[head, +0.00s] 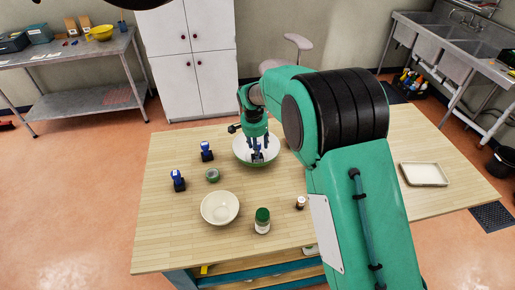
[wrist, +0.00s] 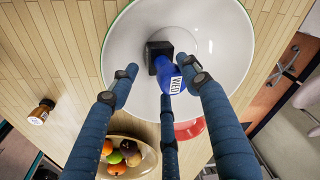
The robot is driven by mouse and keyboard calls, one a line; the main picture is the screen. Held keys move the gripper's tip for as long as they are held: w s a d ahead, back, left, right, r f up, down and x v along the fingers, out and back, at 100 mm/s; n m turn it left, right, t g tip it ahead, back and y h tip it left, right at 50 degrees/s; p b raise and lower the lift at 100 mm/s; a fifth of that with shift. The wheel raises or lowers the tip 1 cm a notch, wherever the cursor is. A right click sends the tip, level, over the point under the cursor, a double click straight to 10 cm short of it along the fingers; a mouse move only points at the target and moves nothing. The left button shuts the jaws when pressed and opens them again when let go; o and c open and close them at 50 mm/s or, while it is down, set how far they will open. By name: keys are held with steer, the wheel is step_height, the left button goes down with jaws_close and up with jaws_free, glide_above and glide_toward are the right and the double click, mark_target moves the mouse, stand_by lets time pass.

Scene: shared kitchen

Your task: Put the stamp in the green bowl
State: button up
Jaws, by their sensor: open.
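The green bowl (head: 240,152) has a white inside and stands on the table under my gripper; its white inside fills much of the wrist view (wrist: 125,50). A stamp with a blue handle marked "WED" and a black base (wrist: 158,56) is in the bowl, apparently resting tilted against its inside. My gripper (wrist: 166,84) is open, its three fingers spread around and above the stamp's handle. In the head view my gripper (head: 257,149) points down into the bowl and partly hides the stamp. Whether a finger touches the handle I cannot tell.
Two more blue stamps (head: 207,151) (head: 178,181) stand left of the bowl, near a small green roll (head: 212,175). A cream bowl (head: 220,208), a green-capped jar (head: 262,220) and a brown bottle (head: 300,203) stand in front. A fruit bowl (wrist: 150,128) shows in the wrist view.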

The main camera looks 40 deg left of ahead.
step_height(320, 180, up, 12)
steer(key=s+p, duration=0.1)
steer(key=shift+s+f, duration=0.2)
steer(key=shift+s, duration=0.2)
steer(key=shift+d, duration=0.2)
stand_by(0.8)
steer(key=w+d+r, duration=0.2)
steer(key=d+r, duration=0.5)
steer(key=d, duration=0.3)
steer(key=w+d+r, duration=0.1)
steer(key=d+r, duration=0.6)
steer(key=d, duration=0.4)
steer(key=s+d+r+t, duration=0.15)
steer(key=d+r, duration=0.25)
steer(key=d, duration=0.5)
steer(key=s+d+r, duration=0.3)
steer(key=d+r, duration=0.1)
steer(key=d, duration=0.5)
steer(key=s+d+r+t, duration=0.1)
steer(key=s+d+r, duration=0.1)
steer(key=s+d, duration=0.5)
steer(key=s+d+r, duration=0.1)
steer(key=s+d, duration=0.4)
steer(key=d, duration=0.4)
steer(key=s+d+f+t, duration=0.1)
steer(key=s+d+f, duration=0.3)
steer(key=s+d, duration=0.6)
steer(key=s, duration=0.4)
steer(key=shift+s+d, duration=0.2)
steer(key=shift+d, duration=0.15)
